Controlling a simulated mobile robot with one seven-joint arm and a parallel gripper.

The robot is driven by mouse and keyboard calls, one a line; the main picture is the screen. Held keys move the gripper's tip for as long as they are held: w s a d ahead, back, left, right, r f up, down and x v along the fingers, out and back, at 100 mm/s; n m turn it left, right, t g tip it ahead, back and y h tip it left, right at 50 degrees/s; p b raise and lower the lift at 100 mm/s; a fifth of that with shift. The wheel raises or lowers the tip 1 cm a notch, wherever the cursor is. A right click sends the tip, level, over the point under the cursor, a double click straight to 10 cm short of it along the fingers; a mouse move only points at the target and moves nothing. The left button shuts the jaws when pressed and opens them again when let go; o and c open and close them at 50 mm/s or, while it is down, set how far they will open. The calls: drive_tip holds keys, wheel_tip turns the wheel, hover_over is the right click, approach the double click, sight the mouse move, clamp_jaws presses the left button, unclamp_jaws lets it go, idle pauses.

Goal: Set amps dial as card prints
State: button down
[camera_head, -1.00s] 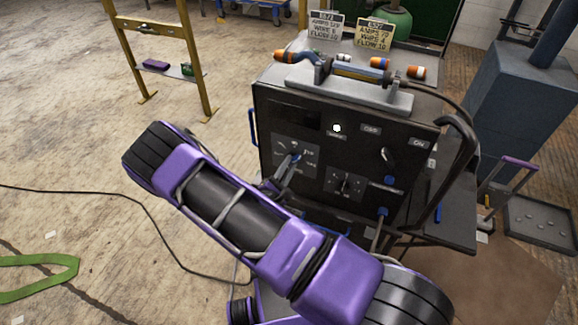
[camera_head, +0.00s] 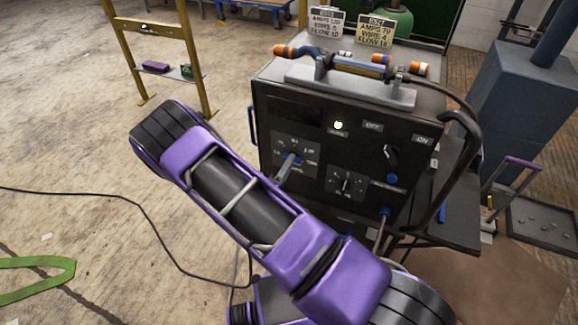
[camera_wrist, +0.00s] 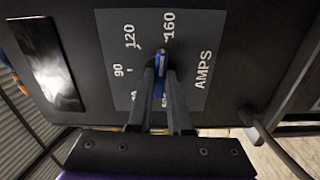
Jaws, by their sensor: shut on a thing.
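The amps dial has a blue knob (camera_wrist: 160,66) on a grey plate (camera_wrist: 192,85) printed AMPS, with 90, 120 and 160 readable in the wrist view; lower numbers are partly hidden. My gripper (camera_wrist: 162,58) is shut on this knob. The knob's tip lies between the 120 and 160 marks, though the fingers hide part of it. In the head view my gripper (camera_head: 290,166) reaches the dial plate at the front left of the black machine (camera_head: 350,215). A white card (camera_head: 325,22) and a yellow card (camera_head: 375,32) stand behind it; the yellow one appears to read AMPS 70, the white one AMPS 120.
A second dial (camera_head: 346,184) sits lower right of the amps dial, and a switch (camera_head: 391,160) is further right. A torch (camera_head: 355,68) lies in a holder on top of the machine. A dark handle (camera_head: 468,140) sticks out at the right. A cable crosses the floor at left.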

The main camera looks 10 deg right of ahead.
drive_tip(key=shift+m, duration=0.6)
drive_tip(key=c, duration=0.8)
unclamp_jaws()
drive_tip(key=shift+c, duration=0.2)
drive_tip(key=v, duration=1.7)
drive_tip(key=shift+s+a, duration=0.15)
drive_tip(key=shift+s, duration=0.05)
